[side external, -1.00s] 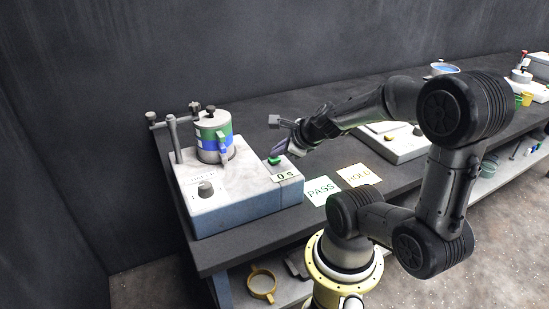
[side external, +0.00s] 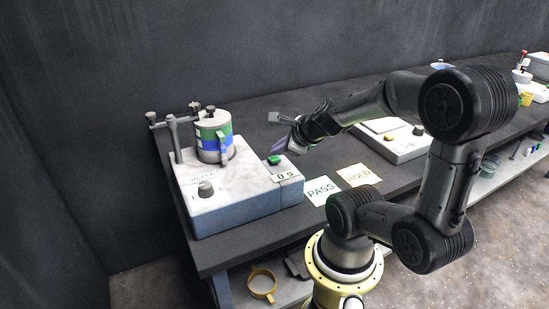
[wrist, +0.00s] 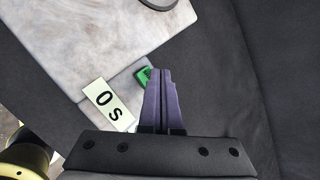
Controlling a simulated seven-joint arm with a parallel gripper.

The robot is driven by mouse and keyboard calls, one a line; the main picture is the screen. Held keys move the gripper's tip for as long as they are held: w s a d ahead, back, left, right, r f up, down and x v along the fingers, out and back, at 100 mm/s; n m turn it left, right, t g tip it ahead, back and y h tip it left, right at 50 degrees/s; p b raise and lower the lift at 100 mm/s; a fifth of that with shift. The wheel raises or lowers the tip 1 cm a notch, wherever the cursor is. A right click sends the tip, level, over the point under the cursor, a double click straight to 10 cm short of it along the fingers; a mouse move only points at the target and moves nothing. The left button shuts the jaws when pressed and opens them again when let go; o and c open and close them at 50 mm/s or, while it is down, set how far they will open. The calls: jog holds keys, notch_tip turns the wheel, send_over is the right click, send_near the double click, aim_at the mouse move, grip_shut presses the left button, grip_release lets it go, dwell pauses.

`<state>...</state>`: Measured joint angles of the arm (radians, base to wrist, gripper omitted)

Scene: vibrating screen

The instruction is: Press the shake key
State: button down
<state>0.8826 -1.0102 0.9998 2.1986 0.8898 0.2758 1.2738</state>
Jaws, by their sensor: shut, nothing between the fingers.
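The shake key is a green button (side external: 274,160) on the top right of the grey-white vibrating screen machine (side external: 240,212). It also shows in the wrist view (wrist: 143,75), partly behind my fingers. A small display reading "0 s" (side external: 287,175) sits in front of the key, and it shows in the wrist view (wrist: 109,104). My gripper (side external: 277,153) has its purple fingers shut and empty. In the wrist view the fingertips (wrist: 160,70) overlap the right side of the key. In the side view they are just above and beside it; contact cannot be told.
A sieve stack (side external: 213,138) with green and blue bands is clamped on the machine beside a post (side external: 173,140). A grey knob (side external: 205,188) is at the front. PASS (side external: 321,190) and HOLD (side external: 359,175) cards lie to the right. A scale (side external: 395,143) stands farther right.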

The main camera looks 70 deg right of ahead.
jog(key=shift+r, duration=0.25)
jog(key=shift+r, duration=0.1)
jog(key=shift+r, duration=2.4)
notch_tip(320, 180, up, 13)
send_over(278, 159)
jog(key=shift+r, duration=0.1)
jog(key=shift+a, duration=0.1)
